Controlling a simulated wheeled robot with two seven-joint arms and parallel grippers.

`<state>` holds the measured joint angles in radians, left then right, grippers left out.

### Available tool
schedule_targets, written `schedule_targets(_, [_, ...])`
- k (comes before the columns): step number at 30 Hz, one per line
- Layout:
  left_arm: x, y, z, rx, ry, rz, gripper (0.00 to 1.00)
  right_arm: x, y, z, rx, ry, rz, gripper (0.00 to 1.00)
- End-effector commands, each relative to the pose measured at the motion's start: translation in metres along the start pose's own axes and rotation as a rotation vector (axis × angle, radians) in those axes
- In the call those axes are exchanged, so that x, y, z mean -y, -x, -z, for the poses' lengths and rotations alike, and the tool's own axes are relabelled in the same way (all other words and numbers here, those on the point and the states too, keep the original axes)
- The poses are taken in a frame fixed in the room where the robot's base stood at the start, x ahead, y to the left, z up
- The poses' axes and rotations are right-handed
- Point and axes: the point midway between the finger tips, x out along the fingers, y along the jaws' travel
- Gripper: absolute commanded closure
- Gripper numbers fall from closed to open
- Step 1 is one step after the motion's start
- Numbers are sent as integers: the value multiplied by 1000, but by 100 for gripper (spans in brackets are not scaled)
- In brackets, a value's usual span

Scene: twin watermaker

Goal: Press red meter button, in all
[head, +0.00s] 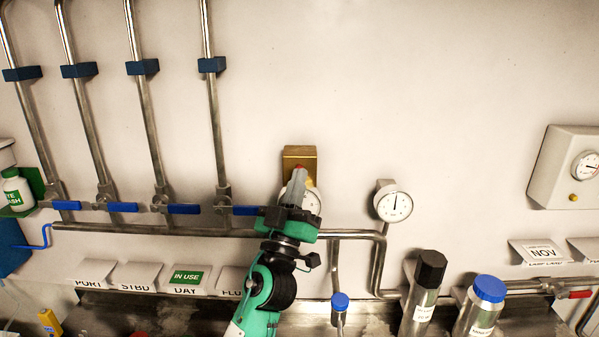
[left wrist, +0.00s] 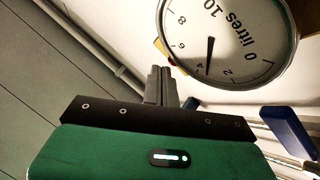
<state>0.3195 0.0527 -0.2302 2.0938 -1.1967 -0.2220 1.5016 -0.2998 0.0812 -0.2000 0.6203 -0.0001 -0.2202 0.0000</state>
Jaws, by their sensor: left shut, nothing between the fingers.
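The meter is a brass-coloured box (head: 299,153) on the wall with a round white dial (head: 313,204) below it, partly hidden behind my left gripper. The left wrist view shows the dial (left wrist: 232,35) large, marked in litres, its needle between 2 and 4. A bit of red, which looks like the red button (head: 299,167), shows right at my fingertips in the head view. My left gripper (head: 298,174) is shut and empty, pointing up at the meter's front. Its closed fingers (left wrist: 160,72) stand beside the dial's edge in the wrist view. Whether they touch the button I cannot tell.
A second round gauge (head: 394,204) is on the wall to the right. Blue-handled valves (head: 183,209) and steel pipes run along the left. A black-capped cylinder (head: 426,290) and a blue-capped one (head: 483,305) stand at the lower right.

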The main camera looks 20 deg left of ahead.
Motion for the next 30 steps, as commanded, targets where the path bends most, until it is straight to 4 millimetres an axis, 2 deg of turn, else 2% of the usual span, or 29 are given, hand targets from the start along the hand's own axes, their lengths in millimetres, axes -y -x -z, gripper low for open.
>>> schedule_targets(30, [4,-6,-5,0,-1,-1,100,2,-4,0,0,-1,2,64])
